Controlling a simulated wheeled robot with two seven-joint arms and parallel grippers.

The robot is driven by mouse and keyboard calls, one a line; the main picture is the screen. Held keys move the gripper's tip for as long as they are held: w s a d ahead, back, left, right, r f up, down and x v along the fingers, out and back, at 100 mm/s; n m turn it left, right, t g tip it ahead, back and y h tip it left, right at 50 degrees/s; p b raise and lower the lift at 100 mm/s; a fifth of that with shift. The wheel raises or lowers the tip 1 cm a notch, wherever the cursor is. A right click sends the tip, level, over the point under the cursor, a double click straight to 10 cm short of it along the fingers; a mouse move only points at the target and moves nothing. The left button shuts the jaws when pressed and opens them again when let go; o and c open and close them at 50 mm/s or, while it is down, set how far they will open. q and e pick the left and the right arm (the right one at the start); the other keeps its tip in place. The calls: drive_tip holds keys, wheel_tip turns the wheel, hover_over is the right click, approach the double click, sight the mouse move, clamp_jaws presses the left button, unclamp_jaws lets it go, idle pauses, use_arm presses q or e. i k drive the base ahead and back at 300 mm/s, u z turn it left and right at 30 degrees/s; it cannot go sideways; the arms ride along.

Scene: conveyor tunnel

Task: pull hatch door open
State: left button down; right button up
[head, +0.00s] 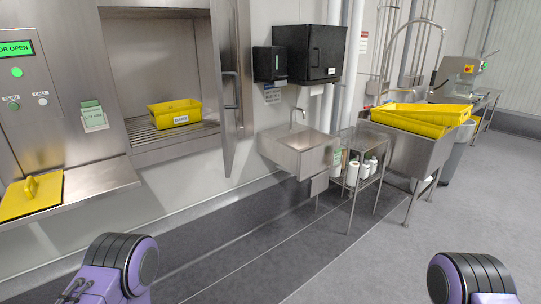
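The steel hatch door (230,90) stands swung outward on the right side of the hatch opening, seen nearly edge-on. A vertical bar handle (232,102) is on it. The hatch chamber (147,65) is exposed, with a yellow crate (174,115) bearing a white label on its roller floor. A green lit display (16,48) at the left reads "OR OPEN", its left part cut off. Purple and black arm links of mine show at the bottom left and bottom right. Neither gripper is in view.
A steel ledge (96,182) with a yellow lidded item (32,194) juts out at the left. A sink (299,150), a small bottle rack (358,165) and a basin with yellow crates (424,118) line the wall to the right. The grey floor (330,250) ahead is clear.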

sight(222, 12)
drive_tip(key=u, duration=1)
drive_tip(key=i, duration=1.55)
drive_tip(key=z, duration=0.75)
